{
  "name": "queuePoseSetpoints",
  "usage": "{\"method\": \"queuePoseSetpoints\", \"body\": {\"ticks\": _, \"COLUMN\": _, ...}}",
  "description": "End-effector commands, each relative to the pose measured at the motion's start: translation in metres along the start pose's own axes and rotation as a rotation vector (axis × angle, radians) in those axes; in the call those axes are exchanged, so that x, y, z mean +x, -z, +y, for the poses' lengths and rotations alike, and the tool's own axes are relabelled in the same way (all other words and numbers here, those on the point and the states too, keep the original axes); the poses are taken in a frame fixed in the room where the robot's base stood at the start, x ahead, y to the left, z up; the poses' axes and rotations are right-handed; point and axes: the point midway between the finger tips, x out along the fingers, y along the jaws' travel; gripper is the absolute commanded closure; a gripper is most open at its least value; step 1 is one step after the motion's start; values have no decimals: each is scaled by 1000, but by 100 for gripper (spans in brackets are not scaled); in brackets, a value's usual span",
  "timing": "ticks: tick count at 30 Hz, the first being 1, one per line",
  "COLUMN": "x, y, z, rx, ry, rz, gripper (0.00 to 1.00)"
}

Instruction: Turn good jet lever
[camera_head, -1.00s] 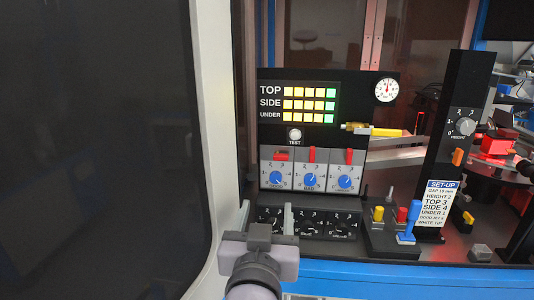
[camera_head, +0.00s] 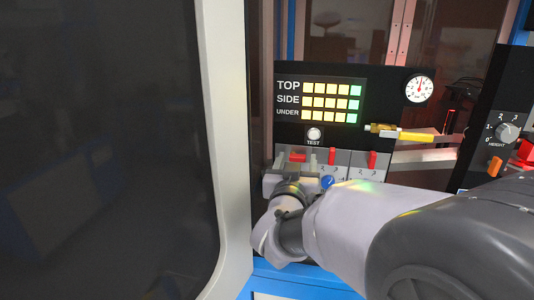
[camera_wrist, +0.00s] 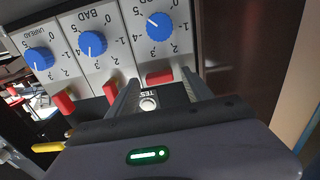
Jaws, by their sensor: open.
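The jet panel has three blue dials, each with a red lever. The BAD lever (camera_head: 332,156) and the UNREAD lever (camera_head: 372,160) stand upright in the head view. My gripper (camera_head: 301,168) is open at the crosswise lever. In the wrist view my gripper (camera_wrist: 162,84) has a finger on each side of it, apart from it. Contact cannot be told.
The white TEST button (camera_head: 314,134) is above the levers. A brass valve with a yellow handle (camera_head: 412,137) and a gauge (camera_head: 419,88) are to the right. A black post with a HEIGHT dial (camera_head: 508,132) stands further right. A white frame (camera_head: 232,150) borders the left.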

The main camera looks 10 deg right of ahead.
Motion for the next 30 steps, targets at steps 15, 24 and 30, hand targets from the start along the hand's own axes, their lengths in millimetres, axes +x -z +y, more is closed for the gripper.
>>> {"method": "queuePoseSetpoints", "body": {"ticks": 15, "x": 8, "y": 0, "z": 0, "rx": -1, "ry": 0, "rz": 0, "gripper": 68}}
{"method": "queuePoseSetpoints", "body": {"ticks": 24, "x": 8, "y": 1, "z": 0, "rx": -5, "ry": -1, "rz": 0, "gripper": 100}}
{"method": "queuePoseSetpoints", "body": {"ticks": 30, "x": 8, "y": 2, "z": 0, "rx": -56, "ry": -1, "rz": 0, "gripper": 100}}
